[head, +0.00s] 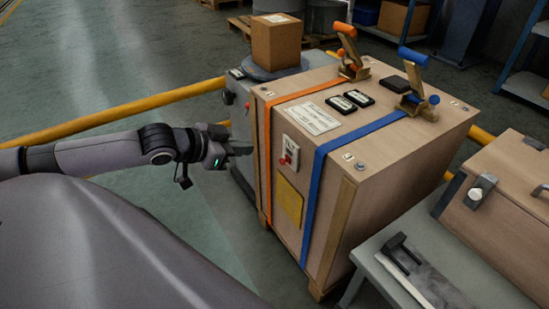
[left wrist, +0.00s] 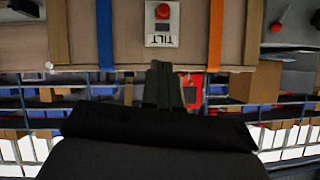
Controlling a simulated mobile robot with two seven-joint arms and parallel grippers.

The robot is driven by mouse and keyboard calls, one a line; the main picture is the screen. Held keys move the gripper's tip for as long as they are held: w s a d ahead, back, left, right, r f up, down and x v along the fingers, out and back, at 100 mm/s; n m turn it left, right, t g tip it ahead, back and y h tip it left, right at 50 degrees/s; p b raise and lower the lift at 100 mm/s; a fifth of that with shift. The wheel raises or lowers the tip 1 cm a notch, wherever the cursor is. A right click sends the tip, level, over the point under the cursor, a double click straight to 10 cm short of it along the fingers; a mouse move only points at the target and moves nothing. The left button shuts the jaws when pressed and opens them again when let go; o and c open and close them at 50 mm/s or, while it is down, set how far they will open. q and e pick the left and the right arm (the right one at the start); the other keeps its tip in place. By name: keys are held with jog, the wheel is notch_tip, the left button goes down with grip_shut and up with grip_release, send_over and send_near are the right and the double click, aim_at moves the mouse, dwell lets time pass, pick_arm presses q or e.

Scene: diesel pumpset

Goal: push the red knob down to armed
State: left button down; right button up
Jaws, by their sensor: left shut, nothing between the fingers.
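A red knob (head: 283,160) sits at the lower part of a white tilt plate (head: 291,148) on the front face of a wooden crate (head: 345,200). In the left wrist view, which is upside down, the knob (left wrist: 163,11) and the plate marked TILT (left wrist: 162,41) show clearly. My left gripper (head: 246,151) is shut and empty, left of the plate and apart from the knob in the head view. In the left wrist view its fingers (left wrist: 160,68) point toward the crate, just past the plate's lettered end. My right gripper is in neither view.
An orange strap (head: 266,170) and a blue strap (head: 315,190) run down the crate either side of the plate. A yellow label (head: 289,203) is below it. A grey machine (head: 238,122) stands close left of the crate. A grey bench (head: 425,255) is at right.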

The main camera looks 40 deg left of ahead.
pick_arm(q)
jog(key=shift+w+f+b, duration=0.85)
jog(key=shift+w, duration=0.55)
jog(key=b, duration=0.3)
send_near(287, 158)
jog(key=w+d+r, duration=0.1)
jog(key=w+d, duration=0.1)
jog(key=w, duration=0.1)
jog(key=shift+w+a+f+b, duration=0.2)
jog(key=shift+f+b, duration=0.1)
jog(key=shift+f, duration=0.5)
jog(key=shift+w+a+f+b, duration=0.1)
jog(key=shift+w+f+b, duration=0.15)
jog(key=shift+f, duration=0.55)
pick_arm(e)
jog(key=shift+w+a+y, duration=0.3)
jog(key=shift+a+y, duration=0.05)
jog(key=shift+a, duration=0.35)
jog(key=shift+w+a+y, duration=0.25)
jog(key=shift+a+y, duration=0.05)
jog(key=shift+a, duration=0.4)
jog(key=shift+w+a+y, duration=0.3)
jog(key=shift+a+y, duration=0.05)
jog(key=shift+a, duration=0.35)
